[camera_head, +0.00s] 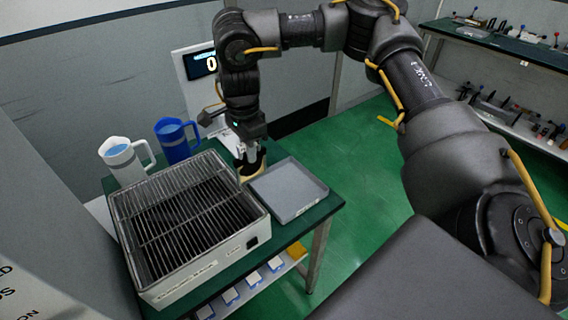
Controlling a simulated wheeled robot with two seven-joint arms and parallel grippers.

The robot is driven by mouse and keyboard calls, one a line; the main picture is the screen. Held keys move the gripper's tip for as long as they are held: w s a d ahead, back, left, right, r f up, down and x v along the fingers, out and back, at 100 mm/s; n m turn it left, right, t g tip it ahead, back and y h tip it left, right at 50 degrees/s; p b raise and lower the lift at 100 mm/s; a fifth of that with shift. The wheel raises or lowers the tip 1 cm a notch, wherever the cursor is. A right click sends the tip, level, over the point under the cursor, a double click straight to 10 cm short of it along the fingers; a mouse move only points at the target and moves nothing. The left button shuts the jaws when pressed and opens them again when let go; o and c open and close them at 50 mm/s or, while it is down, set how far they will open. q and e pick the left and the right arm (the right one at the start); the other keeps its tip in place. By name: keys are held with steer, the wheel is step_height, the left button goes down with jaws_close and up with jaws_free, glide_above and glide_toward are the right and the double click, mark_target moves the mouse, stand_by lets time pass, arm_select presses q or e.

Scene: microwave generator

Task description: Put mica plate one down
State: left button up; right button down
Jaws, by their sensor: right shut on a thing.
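My right gripper (250,156) points down at the back of the green table, between the wire-grid box and the grey tray (311,188). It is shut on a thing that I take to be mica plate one. The plate is small and mostly hidden by the fingers, so its outline cannot be made out. A tan piece (250,178) with a dark part above it shows right at the fingertips; I cannot tell whether it is the plate or something under it. The grey tray beside the gripper looks empty. My left gripper is out of view.
The box with a metal wire grid (150,283) fills the table's left part. A white jug (122,162) and a blue jug (176,140) stand behind it. A display (200,64) stands at the back. Shelves (500,50) with small items are far right.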

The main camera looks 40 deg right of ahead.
steer(key=w+d+f+p, duration=0.2)
steer(key=d+f, duration=0.7)
steer(key=d, duration=0.2)
steer(key=shift+w+d, duration=0.35)
steer(key=f, duration=0.3)
steer(key=shift+d+f+p, duration=0.2)
steer(key=shift+f+p, duration=0.05)
steer(key=shift+p, duration=0.15)
